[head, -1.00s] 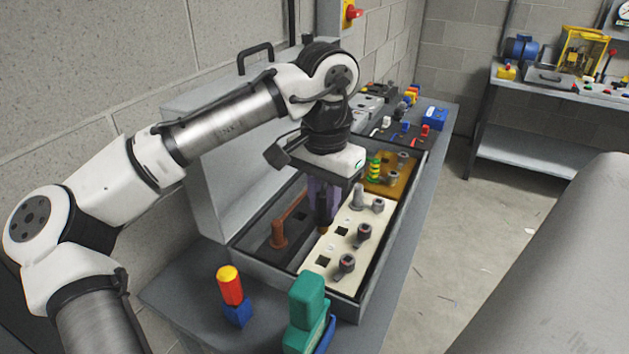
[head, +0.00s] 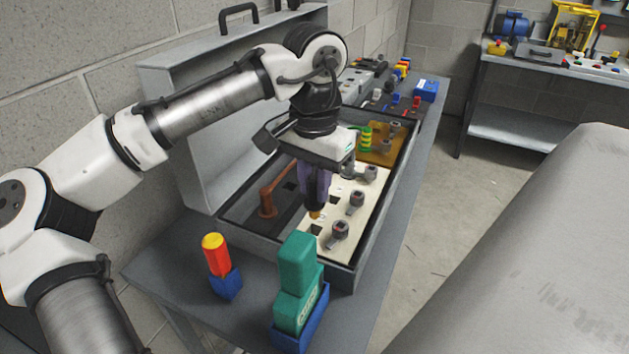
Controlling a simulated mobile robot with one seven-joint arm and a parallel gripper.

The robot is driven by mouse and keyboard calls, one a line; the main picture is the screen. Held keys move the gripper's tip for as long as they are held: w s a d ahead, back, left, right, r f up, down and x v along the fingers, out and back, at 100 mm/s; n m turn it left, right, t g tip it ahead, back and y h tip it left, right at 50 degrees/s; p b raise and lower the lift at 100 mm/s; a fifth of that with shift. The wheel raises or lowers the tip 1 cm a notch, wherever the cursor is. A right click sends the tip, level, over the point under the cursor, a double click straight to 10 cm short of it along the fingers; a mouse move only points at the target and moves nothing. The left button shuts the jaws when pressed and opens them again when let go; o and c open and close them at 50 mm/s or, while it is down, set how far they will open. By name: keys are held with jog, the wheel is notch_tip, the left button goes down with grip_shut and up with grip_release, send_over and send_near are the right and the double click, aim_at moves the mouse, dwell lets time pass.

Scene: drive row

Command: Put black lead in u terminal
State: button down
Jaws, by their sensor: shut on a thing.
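My gripper (head: 314,192) has purple-grey fingers and is shut on the black lead (head: 317,203), which points down with a copper-coloured tip. The tip appears just behind the nearest square hole (head: 316,230) of the cream terminal plate (head: 322,247). I cannot tell its height above the plate. Several dark bolted posts stand along the plate's right side, the nearest (head: 340,231) beside that hole. No terminal letters are readable, so I cannot tell which is u. My gripper hides part of the plate's left edge.
The open grey box (head: 341,280) holds the plate, a brown lead (head: 267,206) at left and an ochre plate (head: 378,157) with a green-yellow coil at the back. A red-yellow tool in a blue block (head: 224,285) and a green tool (head: 297,265) stand on the bench in front.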

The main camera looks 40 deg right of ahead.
aim_at(314, 218)
jog(key=shift+f, duration=0.15)
jog(key=shift+f+b, duration=0.3)
jog(key=shift+f, duration=1.1)
jog(key=shift+f, duration=0.2)
jog(key=shift+f+b, duration=0.4)
jog(key=shift+f, duration=1.05)
jog(key=c, duration=1.2)
grip_release()
